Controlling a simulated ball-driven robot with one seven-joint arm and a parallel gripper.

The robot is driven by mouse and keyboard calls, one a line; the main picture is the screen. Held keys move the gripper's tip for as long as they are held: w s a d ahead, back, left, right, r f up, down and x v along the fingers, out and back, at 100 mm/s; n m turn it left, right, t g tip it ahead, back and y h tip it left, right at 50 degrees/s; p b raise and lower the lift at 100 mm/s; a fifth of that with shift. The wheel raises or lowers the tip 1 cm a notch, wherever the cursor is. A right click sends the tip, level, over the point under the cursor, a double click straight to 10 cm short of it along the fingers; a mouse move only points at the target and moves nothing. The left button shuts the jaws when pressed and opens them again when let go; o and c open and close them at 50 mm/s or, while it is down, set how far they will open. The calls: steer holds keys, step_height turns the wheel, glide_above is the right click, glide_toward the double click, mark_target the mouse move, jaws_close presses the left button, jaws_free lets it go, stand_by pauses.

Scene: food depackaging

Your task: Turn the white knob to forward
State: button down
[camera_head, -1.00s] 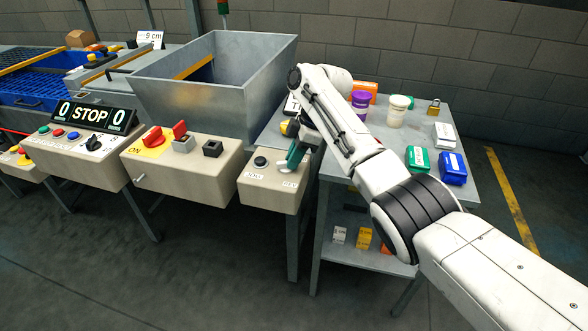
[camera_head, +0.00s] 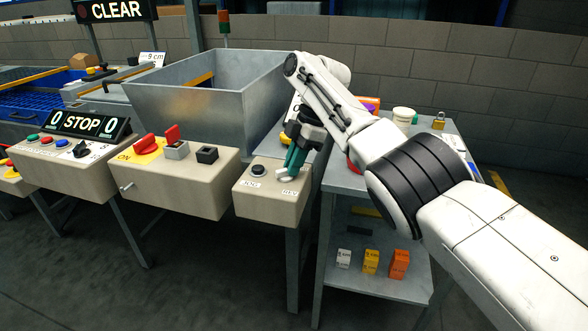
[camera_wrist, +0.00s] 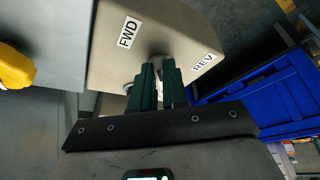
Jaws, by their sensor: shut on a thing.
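The white knob (camera_head: 282,176) is on top of a beige control box (camera_head: 268,208). My gripper (camera_head: 289,169) comes down on it from above with dark green fingers. In the wrist view, the gripper (camera_wrist: 157,64) is shut on the knob, of which only a small pale part shows between the fingertips. The knob's pointing direction is hidden by the fingers. The wrist view shows a FWD label (camera_wrist: 129,32) to the upper left of the fingers and a REV label (camera_wrist: 204,62) to the right.
A black button (camera_head: 258,170) sits left of the knob on the same box. A larger box (camera_head: 172,185) with a red switch stands to the left, below a metal hopper (camera_head: 180,107). A grey table with a lower shelf (camera_head: 385,285) is to the right, beneath my arm.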

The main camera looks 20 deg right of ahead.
steer(key=shift+b, duration=0.3)
stand_by(0.5)
steer(key=c, duration=1.1)
jaws_free()
steer(key=shift+c, duration=0.2)
steer(key=shift+r, duration=0.1)
